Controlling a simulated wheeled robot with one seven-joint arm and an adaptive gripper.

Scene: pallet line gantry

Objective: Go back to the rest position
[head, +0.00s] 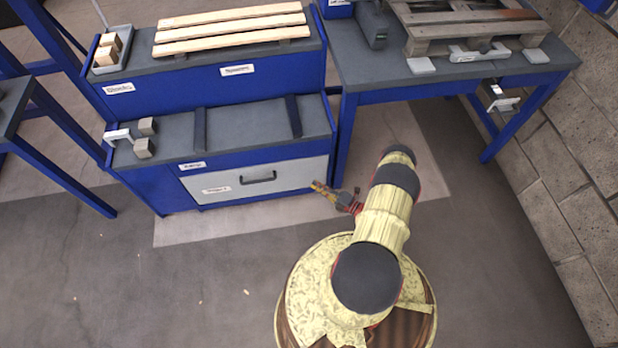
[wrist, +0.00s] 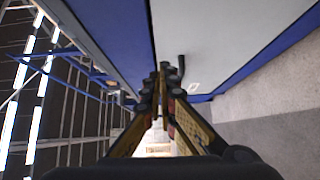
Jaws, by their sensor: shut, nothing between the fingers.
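My gripper (head: 322,188) is low in front of the blue two-level bench, just right of the grey drawer (head: 230,186) with its black handle in the head view. It points left and seems apart from the drawer front. In the wrist view my gripper (wrist: 163,72) has its fingers together with nothing between them. The grey drawer front (wrist: 205,40) fills the upper middle there, with the handle (wrist: 181,66) just right of the fingertips. The drawer looks closed.
A blue table (head: 465,75) with a worn wooden pallet (head: 470,22) stands at the right. Pale slats (head: 230,28) lie on the bench's upper level, with a tray of wooden blocks (head: 112,48) at left. A stone wall (head: 560,170) bounds the right. The front floor is mostly clear.

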